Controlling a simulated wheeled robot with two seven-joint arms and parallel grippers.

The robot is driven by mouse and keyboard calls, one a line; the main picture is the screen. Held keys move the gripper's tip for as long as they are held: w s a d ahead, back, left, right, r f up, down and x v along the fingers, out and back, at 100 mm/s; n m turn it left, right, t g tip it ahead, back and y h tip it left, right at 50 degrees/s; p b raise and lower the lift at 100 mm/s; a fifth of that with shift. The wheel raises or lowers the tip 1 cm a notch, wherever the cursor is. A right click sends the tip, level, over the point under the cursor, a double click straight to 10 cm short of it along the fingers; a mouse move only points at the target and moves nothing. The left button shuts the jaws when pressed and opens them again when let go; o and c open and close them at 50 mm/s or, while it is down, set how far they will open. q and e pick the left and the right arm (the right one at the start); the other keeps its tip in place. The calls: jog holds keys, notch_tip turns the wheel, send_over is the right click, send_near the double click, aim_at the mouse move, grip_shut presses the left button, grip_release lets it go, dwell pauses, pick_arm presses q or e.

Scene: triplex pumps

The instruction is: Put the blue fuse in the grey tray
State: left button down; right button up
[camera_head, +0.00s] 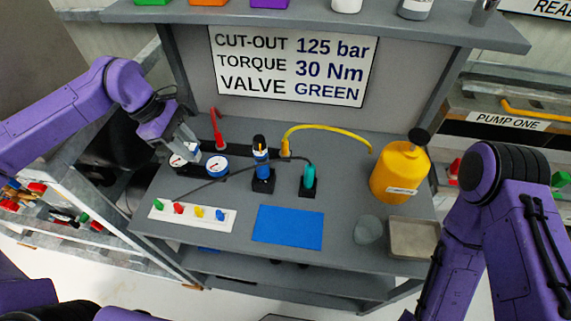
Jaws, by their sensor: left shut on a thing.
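The blue fuse (220,214) stands at the right end of a white strip (190,226), in a row with green, red and yellow ones. The grey tray (413,238) lies at the bench's right front and looks empty. My left gripper (184,151) is at the back left of the bench, well away from the blue fuse. It is shut on a white-faced round gauge (181,158), whose far part is partly hidden by the fingers. My right arm shows at the right, but its gripper is out of view.
A blue-rimmed gauge (217,166), a blue tool in a black stand (262,172), a teal-handled tool (308,178) and a yellow jug (400,174) stand on the bench. A blue mat (288,227) and a clear cup (367,230) lie between strip and tray.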

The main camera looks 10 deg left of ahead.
pick_arm(q)
jog(key=d, duration=0.2)
jog(key=w+d+f+p, duration=0.1)
jog(key=d, duration=0.1)
jog(key=w+d+f+p, duration=0.1)
jog(key=shift+d, duration=0.4)
jog(key=w+d+f, duration=0.1)
jog(key=f, duration=0.1)
jog(key=w+d+f+p, duration=0.1)
jog(key=w+f, duration=0.1)
jog(key=w+d+f, duration=0.1)
jog(key=d+f, duration=0.1)
jog(key=shift+w+p, duration=0.2)
jog(key=shift+p, duration=0.1)
jog(key=shift+d+f, duration=0.15)
jog(key=shift+d, duration=0.05)
jog(key=x, duration=0.2)
jog(key=p+x, duration=0.1)
jog(key=shift+w+a+f, duration=0.2)
jog(key=shift+f, duration=0.25)
jog(key=shift+w+f, duration=0.1)
jog(key=shift+f, duration=0.15)
jog(key=shift+a, duration=0.1)
pick_arm(e)
jog(key=r, duration=0.2)
jog(key=s+r, duration=0.1)
jog(key=r, duration=0.2)
